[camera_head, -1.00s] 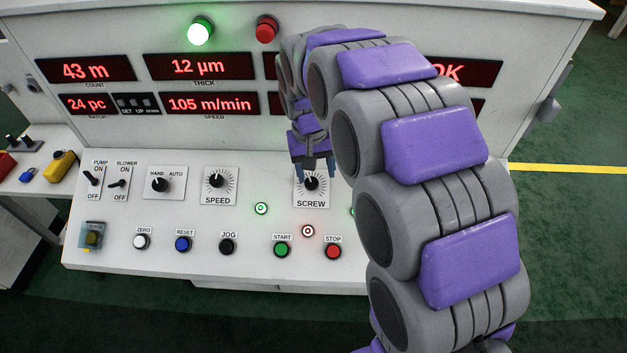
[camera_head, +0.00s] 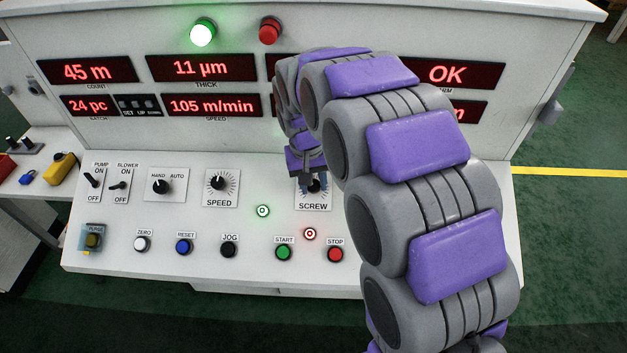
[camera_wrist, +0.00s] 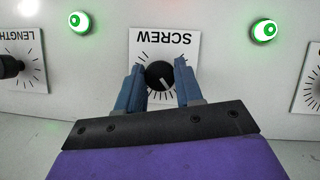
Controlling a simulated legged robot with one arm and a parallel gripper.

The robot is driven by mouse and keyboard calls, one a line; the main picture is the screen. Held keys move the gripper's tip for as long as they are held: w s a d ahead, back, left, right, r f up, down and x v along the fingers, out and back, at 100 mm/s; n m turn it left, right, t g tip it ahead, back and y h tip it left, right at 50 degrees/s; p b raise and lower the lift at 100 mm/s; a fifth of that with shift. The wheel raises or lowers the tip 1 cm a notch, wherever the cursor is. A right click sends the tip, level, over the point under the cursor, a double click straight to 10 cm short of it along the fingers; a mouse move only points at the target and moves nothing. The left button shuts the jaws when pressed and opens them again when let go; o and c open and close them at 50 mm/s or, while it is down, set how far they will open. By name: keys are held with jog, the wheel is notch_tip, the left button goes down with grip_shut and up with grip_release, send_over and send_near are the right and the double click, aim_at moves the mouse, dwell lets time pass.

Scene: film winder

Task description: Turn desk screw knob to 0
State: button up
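The SCREW knob (camera_wrist: 160,76) is a round black knob with a white pointer line, on a white dial plate (camera_wrist: 186,42) with tick marks. In the wrist view the label reads upside down, and the pointer slants toward the lower right of the picture. My gripper (camera_wrist: 158,84) has its two blue fingers on either side of the knob, apart from each other. I cannot tell whether they touch it. In the head view the SCREW plate (camera_head: 313,206) shows below my gripper (camera_head: 312,180), which hides much of the knob.
The SPEED knob (camera_head: 219,183) is left of SCREW. START (camera_head: 283,252) and STOP (camera_head: 335,254) buttons sit below. In the wrist view a LENGTH knob (camera_wrist: 9,66) is at the left edge. Displays (camera_head: 201,68) stand behind; my arm covers the panel's right side.

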jog(key=shift+a, duration=0.15)
jog(key=shift+c, duration=1.6)
jog(key=shift+w+d, duration=0.1)
jog(key=shift+d, duration=0.1)
jog(key=shift+c, duration=0.3)
jog(key=shift+a, duration=0.1)
